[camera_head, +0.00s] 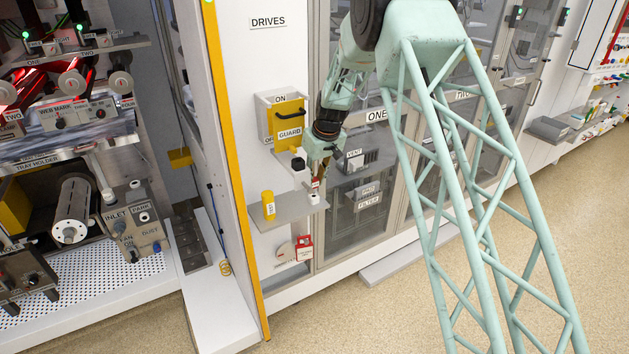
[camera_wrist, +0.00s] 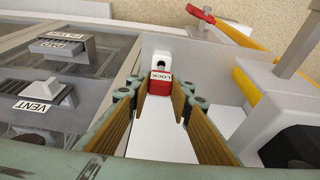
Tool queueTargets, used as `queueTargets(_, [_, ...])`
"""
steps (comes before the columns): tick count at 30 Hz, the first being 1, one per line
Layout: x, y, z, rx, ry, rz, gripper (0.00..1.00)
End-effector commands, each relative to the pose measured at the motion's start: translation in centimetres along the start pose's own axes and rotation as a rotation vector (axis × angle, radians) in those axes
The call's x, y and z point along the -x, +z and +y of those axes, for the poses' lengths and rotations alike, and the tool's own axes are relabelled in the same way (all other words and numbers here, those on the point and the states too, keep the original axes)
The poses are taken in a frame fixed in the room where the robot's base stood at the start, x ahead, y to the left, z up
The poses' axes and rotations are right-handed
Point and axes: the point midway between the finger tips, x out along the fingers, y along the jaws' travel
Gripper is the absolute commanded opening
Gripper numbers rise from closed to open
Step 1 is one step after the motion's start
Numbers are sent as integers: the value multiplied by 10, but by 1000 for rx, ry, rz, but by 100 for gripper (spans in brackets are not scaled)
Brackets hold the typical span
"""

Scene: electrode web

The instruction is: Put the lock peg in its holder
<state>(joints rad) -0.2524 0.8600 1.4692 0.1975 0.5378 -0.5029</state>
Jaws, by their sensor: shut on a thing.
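The lock peg (camera_wrist: 161,84) is a red block with a white LOCK label. It sits between the fingertips of my gripper (camera_wrist: 160,98) in the wrist view, and the gripper is shut on it. In the head view my gripper (camera_head: 317,178) is at the right end of a small grey shelf, with a bit of red at its tips. Just beyond the peg in the wrist view is a white piece with a dark opening (camera_wrist: 163,60). I cannot tell whether this is the holder, or whether the peg touches it. The peg's lower end is hidden.
The grey shelf (camera_head: 277,211) bears a yellow piece (camera_head: 268,205). Above it is the yellow GUARD panel (camera_head: 289,118). A red tag (camera_head: 304,247) is lower on the white wall. Glass cabinet doors with a VENT unit (camera_head: 355,161) stand right beside my gripper.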

Motion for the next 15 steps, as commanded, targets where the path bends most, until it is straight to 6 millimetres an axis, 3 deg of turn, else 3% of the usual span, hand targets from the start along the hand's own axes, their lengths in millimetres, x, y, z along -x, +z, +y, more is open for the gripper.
queueTargets(15, [-8, 2, 0, 0, 0, 0, 1])
